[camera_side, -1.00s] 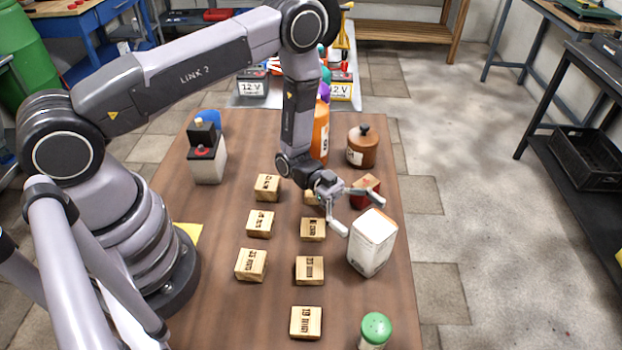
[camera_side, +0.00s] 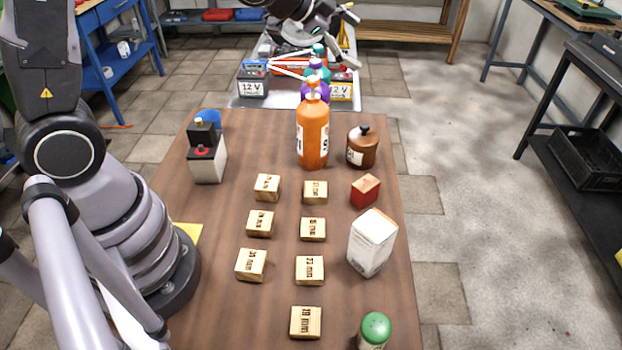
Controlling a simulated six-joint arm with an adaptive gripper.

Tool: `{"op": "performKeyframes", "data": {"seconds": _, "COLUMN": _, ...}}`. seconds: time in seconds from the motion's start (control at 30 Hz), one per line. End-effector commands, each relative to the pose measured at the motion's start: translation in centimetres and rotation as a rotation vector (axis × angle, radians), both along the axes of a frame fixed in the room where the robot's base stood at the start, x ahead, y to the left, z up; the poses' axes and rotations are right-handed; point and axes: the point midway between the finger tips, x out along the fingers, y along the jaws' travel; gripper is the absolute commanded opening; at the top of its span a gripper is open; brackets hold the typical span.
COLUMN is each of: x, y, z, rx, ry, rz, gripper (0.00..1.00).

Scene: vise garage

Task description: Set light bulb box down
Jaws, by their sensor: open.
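A white box (camera_side: 372,243), which looks like the light bulb box, stands upright on the right side of the brown wooden table (camera_side: 215,290). Nothing holds it, and any print on it is too faint to read. My gripper (camera_side: 347,14) is at the top edge of the view, partly cut off. It is open, with no object seen in it, far behind and above the white box.
Several labelled wooden blocks (camera_side: 309,270) stand left of the box. A red block (camera_side: 366,190), brown jar (camera_side: 362,147) and orange bottle (camera_side: 313,132) stand behind it. A green-capped container (camera_side: 375,330) is in front. A battery tray (camera_side: 240,101) lies beyond the table.

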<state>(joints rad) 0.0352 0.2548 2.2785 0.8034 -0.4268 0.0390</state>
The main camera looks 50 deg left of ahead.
Motion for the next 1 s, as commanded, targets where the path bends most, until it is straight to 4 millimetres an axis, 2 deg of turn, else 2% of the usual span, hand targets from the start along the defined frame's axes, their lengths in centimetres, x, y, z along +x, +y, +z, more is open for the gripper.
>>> {"op": "performKeyframes", "data": {"seconds": 0.03, "x": -1.4, "y": 2.1, "z": 2.8, "rx": 0.019, "ry": -0.001, "rz": 0.116, "gripper": 0.93}}
{"op": "performKeyframes", "data": {"seconds": 0.1, "x": -4.3, "y": 4.9, "z": 5.3, "rx": 0.026, "ry": 0.037, "rz": 0.282, "gripper": 0.93}}
{"op": "performKeyframes", "data": {"seconds": 0.17, "x": -7.5, "y": 6.9, "z": 7.0, "rx": 0.011, "ry": 0.082, "rz": 0.416, "gripper": 0.93}}
{"op": "performKeyframes", "data": {"seconds": 0.23, "x": -11.8, "y": 8.5, "z": 8.3, "rx": -0.029, "ry": 0.148, "rz": 0.555, "gripper": 0.93}}
{"op": "performKeyframes", "data": {"seconds": 0.3, "x": -16.2, "y": 9.3, "z": 8.9, "rx": -0.082, "ry": 0.225, "rz": 0.663, "gripper": 0.93}}
{"op": "performKeyframes", "data": {"seconds": 0.4, "x": -22.0, "y": 9.1, "z": 8.9, "rx": -0.164, "ry": 0.338, "rz": 0.762, "gripper": 0.93}}
{"op": "performKeyframes", "data": {"seconds": 0.5, "x": -26.2, "y": 8.4, "z": 8.5, "rx": -0.232, "ry": 0.432, "rz": 0.809, "gripper": 0.93}}
{"op": "performKeyframes", "data": {"seconds": 0.6, "x": -28.8, "y": 7.7, "z": 8.1, "rx": -0.273, "ry": 0.492, "rz": 0.826, "gripper": 0.93}}
{"op": "performKeyframes", "data": {"seconds": 0.7, "x": -29.8, "y": 7.4, "z": 7.9, "rx": -0.288, "ry": 0.522, "rz": 0.830, "gripper": 0.93}}
{"op": "performKeyframes", "data": {"seconds": 1.0, "x": -29.8, "y": 7.3, "z": 7.9, "rx": -0.287, "ry": 0.526, "rz": 0.831, "gripper": 0.93}}
